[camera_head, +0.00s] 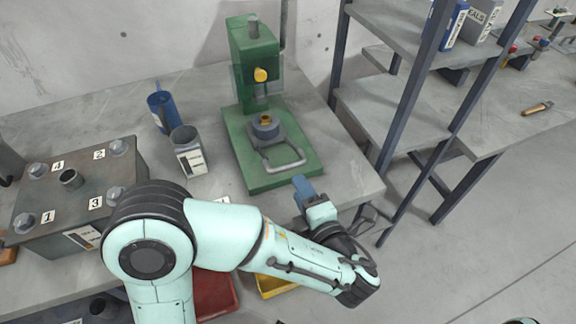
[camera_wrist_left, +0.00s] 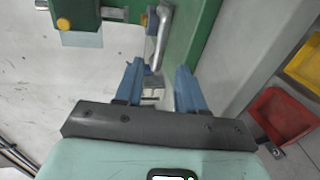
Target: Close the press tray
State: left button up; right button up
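The green press (camera_head: 250,60) stands on the grey table, with a yellow knob on its front. Its press tray (camera_head: 265,130) is a grey block with a brass-coloured ring, in front of the column on the green base. A grey loop handle (camera_head: 287,166) sticks out from the tray toward the front right. My left gripper (camera_head: 302,184) is just beyond the front right of the handle. In the left wrist view its blue fingers (camera_wrist_left: 158,80) are spread, with the handle (camera_wrist_left: 162,38) near the tips. I cannot tell whether they touch. My right gripper is not in view.
A blue cup (camera_head: 160,108) and a grey labelled container (camera_head: 188,150) stand left of the press. A numbered metal box (camera_head: 80,185) is further left. A shelf rack (camera_head: 400,110) stands to the right. Red (camera_head: 213,293) and yellow (camera_head: 272,286) bins are low at the front.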

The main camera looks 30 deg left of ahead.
aim_at(288, 169)
pick_arm(q)
jog(key=b+x, duration=0.1)
jog(key=x, duration=0.8)
jog(key=shift+w+a, duration=0.1)
grip_shut()
